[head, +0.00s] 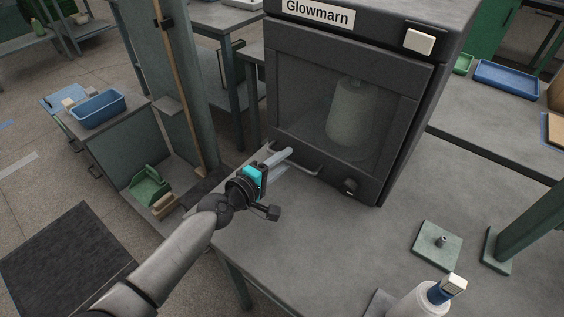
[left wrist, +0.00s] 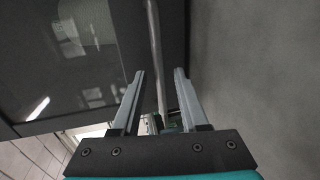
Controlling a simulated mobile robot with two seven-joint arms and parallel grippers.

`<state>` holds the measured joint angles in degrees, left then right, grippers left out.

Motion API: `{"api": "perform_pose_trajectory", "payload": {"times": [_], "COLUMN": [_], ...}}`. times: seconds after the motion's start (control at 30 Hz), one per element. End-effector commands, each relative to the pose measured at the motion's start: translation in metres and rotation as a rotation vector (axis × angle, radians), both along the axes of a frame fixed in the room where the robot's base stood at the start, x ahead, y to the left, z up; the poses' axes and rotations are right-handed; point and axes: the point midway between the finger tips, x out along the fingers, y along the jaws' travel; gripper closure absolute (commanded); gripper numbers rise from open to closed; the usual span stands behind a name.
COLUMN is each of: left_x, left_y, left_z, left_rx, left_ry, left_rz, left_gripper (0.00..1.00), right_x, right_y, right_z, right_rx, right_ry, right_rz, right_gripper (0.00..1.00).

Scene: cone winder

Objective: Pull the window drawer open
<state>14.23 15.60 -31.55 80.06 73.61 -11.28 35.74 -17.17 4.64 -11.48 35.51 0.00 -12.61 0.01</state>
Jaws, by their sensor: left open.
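The dark machine marked Glowmarn stands on the grey bench. Its window drawer (head: 290,85) has a see-through pane, with a pale cone (head: 352,115) visible behind it. The drawer looks shut. My left gripper (head: 284,157) is open at the left part of the handle. In the left wrist view the handle (left wrist: 153,40) lies between the lines of the two open fingers (left wrist: 159,74); I cannot tell whether either finger touches it. My right gripper is not in view.
A small plate with a peg (head: 438,244) and a white cone with a blue band (head: 420,300) are on the bench at right. A green post (head: 530,215) stands farther right. A wooden pole (head: 178,85) and a blue bin (head: 98,108) are at left. The bench before the drawer is clear.

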Motion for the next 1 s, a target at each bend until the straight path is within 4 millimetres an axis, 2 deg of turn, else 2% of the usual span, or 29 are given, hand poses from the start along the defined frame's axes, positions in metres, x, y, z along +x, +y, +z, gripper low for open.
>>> {"api": "perform_pose_trajectory", "payload": {"times": [0.17, 0.57, 1.0], "left_x": [0.0, -0.0001, -0.0002], "left_y": [0.0001, 0.0005, 0.0006], "left_z": [0.0003, 0.0002, 0.0001], "left_rx": [0.0, 0.0, 0.0], "left_ry": [0.0, 0.0, 0.0], "left_rz": [0.0, 0.0, 0.001], "left_gripper": [0.56, 1.0, 1.0], "right_x": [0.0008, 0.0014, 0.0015], "right_y": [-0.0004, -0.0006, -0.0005], "right_z": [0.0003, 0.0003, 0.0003], "right_rx": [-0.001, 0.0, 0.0], "right_ry": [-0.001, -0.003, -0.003], "right_rz": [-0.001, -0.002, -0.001], "right_gripper": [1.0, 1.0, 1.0]}}
